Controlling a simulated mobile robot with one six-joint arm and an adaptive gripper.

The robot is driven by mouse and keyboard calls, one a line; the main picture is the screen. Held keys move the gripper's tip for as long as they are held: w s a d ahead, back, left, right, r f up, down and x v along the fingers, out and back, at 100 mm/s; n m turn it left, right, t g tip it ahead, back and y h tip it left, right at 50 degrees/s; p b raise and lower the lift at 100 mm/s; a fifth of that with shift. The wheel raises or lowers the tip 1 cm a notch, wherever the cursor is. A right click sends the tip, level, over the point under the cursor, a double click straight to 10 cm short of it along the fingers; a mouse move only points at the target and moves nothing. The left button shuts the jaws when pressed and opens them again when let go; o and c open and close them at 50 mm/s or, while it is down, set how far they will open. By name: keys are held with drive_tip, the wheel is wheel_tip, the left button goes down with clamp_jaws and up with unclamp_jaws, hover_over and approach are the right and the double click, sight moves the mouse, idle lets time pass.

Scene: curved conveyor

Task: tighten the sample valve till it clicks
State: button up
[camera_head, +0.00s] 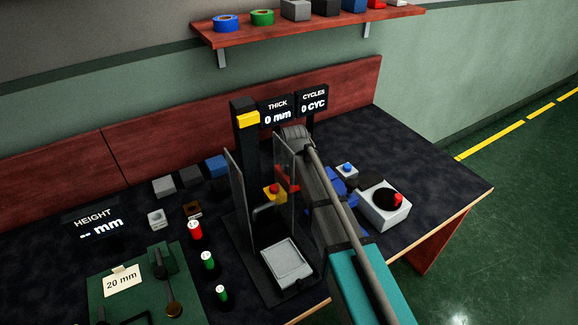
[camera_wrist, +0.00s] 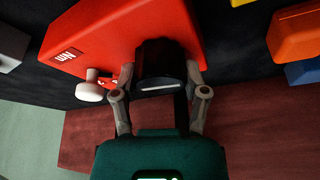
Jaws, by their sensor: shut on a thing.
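In the wrist view a black round knob (camera_wrist: 166,58) with a white line sits against a red block (camera_wrist: 120,30). It looks like the valve's handle, but I cannot be sure. My gripper (camera_wrist: 161,80) is shut on this knob, one finger on each side. A small white knob (camera_wrist: 90,91) and a small label stand on the red block's near edge. In the head view my arm reaches toward the back of the bench and hides my gripper and the knob. A red part (camera_head: 287,180) shows beside my arm.
Upright clear panels flank a grey tray (camera_head: 287,262) left of my arm. Red and green bottles (camera_head: 195,230) stand left. Displays (camera_head: 279,111) read 0 mm and 0 CYC. The bench's right end is clear.

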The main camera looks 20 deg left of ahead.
idle(0.3)
drive_tip(key=o, duration=1.1)
drive_tip(key=shift+o, duration=0.2)
